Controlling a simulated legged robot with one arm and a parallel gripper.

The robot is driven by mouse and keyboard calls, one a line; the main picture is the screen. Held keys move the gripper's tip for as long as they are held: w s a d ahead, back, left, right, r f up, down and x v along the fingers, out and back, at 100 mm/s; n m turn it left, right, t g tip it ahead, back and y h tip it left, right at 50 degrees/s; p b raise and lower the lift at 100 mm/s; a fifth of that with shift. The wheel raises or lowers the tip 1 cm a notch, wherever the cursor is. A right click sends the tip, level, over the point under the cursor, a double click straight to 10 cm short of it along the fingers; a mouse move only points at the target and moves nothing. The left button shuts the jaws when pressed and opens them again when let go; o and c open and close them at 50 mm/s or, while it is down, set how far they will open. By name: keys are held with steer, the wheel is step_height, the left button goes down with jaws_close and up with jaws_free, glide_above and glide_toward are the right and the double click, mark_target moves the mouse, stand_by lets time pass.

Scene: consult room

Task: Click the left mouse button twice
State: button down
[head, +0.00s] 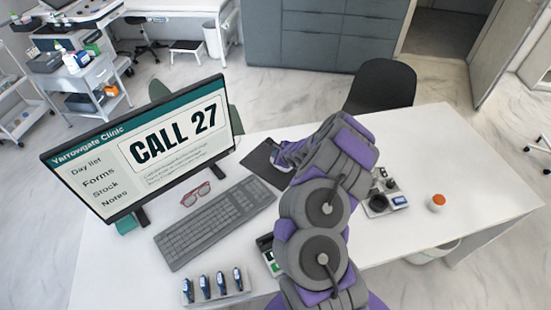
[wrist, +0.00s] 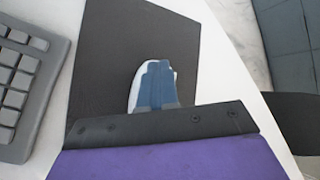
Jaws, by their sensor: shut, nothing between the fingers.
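A white computer mouse (wrist: 134,90) lies on the dark mouse pad (wrist: 115,50) in the wrist view. My gripper (wrist: 158,72) is shut and empty, with its blue-grey fingers over the mouse and covering most of it. Only the mouse's left and upper edges show, so its buttons are hidden and I cannot tell whether the fingertips touch it. In the head view the mouse pad (head: 260,165) lies right of the keyboard (head: 215,222), and my arm reaches over the desk to its right edge.
The monitor (head: 145,147) shows "CALL 27" and a menu. Red glasses (head: 195,195) lie between it and the keyboard. A tray of blue devices (head: 216,288) is at the front. An orange-capped jar (head: 437,203) stands on the right, with bare desk around it.

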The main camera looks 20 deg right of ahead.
steer(key=shift+r, duration=0.8)
steer(key=shift+r+p, duration=1.2)
steer(key=shift+r, duration=1.3)
stand_by(0.8)
